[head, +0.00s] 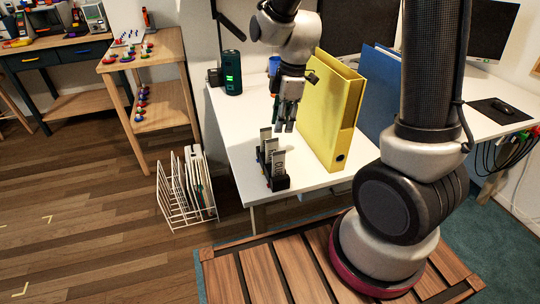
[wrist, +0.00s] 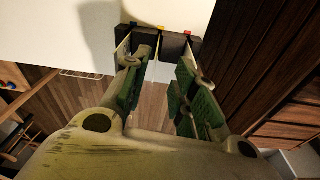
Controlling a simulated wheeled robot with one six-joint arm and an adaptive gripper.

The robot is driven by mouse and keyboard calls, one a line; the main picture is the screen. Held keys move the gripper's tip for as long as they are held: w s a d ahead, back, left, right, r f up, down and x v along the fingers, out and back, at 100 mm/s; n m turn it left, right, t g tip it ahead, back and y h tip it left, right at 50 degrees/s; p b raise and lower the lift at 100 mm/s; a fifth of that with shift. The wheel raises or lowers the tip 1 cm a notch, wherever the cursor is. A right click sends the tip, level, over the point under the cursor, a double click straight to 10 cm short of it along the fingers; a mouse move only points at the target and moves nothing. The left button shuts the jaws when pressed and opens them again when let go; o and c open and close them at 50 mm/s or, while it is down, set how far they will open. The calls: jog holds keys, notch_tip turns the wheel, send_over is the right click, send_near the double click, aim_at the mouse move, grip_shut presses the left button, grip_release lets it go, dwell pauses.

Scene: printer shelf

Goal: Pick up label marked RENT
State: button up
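Three upright white labels with dark lettering stand in a row of black holders (head: 281,184) near the front edge of the white desk; the lettering is too small to read, so I cannot tell which is RENT. The front label (head: 279,163) is nearest the head camera.
A tall yellow binder (head: 328,110) stands close to the right of my gripper, with a blue binder (head: 376,95) behind. A dark green cylinder (head: 232,72) stands on the desk (head: 235,121). A white wire rack (head: 181,203) is on the floor to the left.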

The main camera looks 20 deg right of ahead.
aim_at(271, 150)
jog(key=shift+n, duration=0.8)
jog(key=a+f, duration=0.1)
jog(key=f, duration=0.2)
jog(key=a+f, duration=0.1)
jog(key=f, duration=0.3)
jog(key=a+f, duration=0.1)
jog(key=f, duration=0.2)
jog(key=shift+w+a+f, duration=0.15)
jog(key=shift+w+f, duration=0.15)
jog(key=shift+w, duration=0.1)
grip_shut()
